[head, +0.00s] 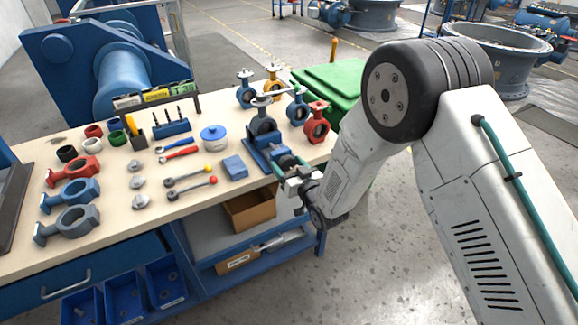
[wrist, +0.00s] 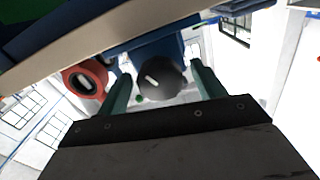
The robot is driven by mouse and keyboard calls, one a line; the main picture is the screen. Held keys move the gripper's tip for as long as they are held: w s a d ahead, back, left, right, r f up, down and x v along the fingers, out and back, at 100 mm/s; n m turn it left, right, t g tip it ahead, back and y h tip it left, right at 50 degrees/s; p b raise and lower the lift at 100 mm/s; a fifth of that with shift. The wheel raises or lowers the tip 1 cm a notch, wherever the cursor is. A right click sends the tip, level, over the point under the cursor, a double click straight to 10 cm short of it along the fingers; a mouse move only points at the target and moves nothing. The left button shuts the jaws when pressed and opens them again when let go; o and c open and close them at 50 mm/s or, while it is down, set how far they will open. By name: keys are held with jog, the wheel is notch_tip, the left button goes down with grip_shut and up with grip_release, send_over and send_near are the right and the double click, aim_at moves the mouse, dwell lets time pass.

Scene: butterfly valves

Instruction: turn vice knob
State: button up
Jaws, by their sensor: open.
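The blue vice (head: 262,152) stands at the right end of the workbench, with a dark butterfly valve (head: 263,126) above it. In the wrist view, the vice knob (wrist: 163,82) is a round black disc with a pale bar mark on its face, in front of the blue vice body (wrist: 150,50). My gripper (head: 290,167) is at the front of the vice. It is open, and in the wrist view its two green fingers (wrist: 161,68) stand to either side of the knob, with narrow gaps showing.
A red valve (head: 316,122) stands right of the vice and a blue box (head: 235,167) lies left of it. Several valve bodies, tools and knobs cover the bench (head: 110,215). A green bin (head: 333,77) stands behind. Open floor lies in front.

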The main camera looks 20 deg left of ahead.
jog(key=c, duration=1)
jog(key=shift+n, duration=0.3)
